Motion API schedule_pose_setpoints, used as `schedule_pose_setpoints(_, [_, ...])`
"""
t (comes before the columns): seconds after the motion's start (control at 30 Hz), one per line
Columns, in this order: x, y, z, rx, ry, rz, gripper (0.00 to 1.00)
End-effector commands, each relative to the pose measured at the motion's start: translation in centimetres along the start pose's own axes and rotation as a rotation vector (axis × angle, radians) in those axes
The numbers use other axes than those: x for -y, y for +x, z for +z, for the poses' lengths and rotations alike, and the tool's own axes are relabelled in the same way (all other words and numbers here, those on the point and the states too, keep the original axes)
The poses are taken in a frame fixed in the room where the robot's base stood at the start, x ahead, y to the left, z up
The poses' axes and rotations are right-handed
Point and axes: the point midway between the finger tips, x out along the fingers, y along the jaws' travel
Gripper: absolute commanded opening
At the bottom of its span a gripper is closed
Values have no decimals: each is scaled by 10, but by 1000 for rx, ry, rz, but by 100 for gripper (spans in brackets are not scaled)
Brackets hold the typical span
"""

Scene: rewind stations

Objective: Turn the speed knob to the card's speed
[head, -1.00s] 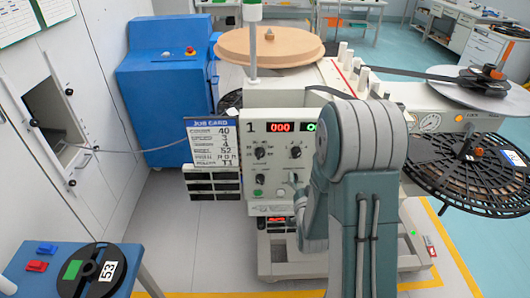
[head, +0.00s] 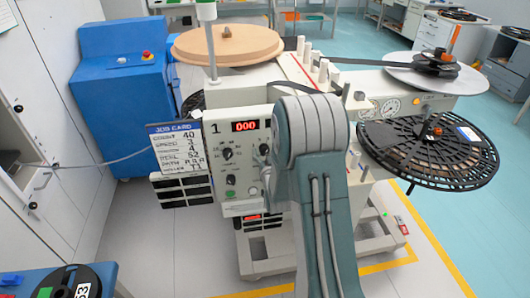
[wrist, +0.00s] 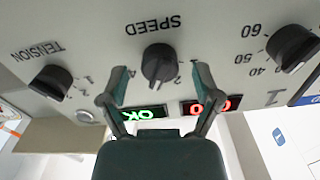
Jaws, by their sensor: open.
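The speed knob (wrist: 159,63) is a black knob under the SPEED lettering in the wrist view, where the panel appears upside down. My gripper (wrist: 160,84) is open, its two fingers in front of the panel to either side of the knob; I cannot tell whether they touch it. The fingers partly cover the speed scale, and the knob's setting is not clear. The job card (head: 181,150) left of the panel reads speed 3.
The tension knob (wrist: 50,82) and another dial (wrist: 292,47) flank the speed knob. A green OK display (wrist: 144,114) and a red display (wrist: 212,104) are close to my fingers. A black reel (head: 430,153) stands out at the right.

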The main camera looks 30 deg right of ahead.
Motion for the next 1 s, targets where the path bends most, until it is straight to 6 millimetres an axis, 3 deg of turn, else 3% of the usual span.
schedule_pose_setpoints(0.3, [0, 4, 0, 1, 0, 0, 82])
schedule_pose_setpoints(0.4, [0, 4, 0, 1, 0, 0, 37])
schedule_pose_setpoints(0.5, [0, 4, 0, 1, 0, 0, 0])
schedule_pose_setpoints(1.0, [1, 4, 0, -1, -130, -1, 0])
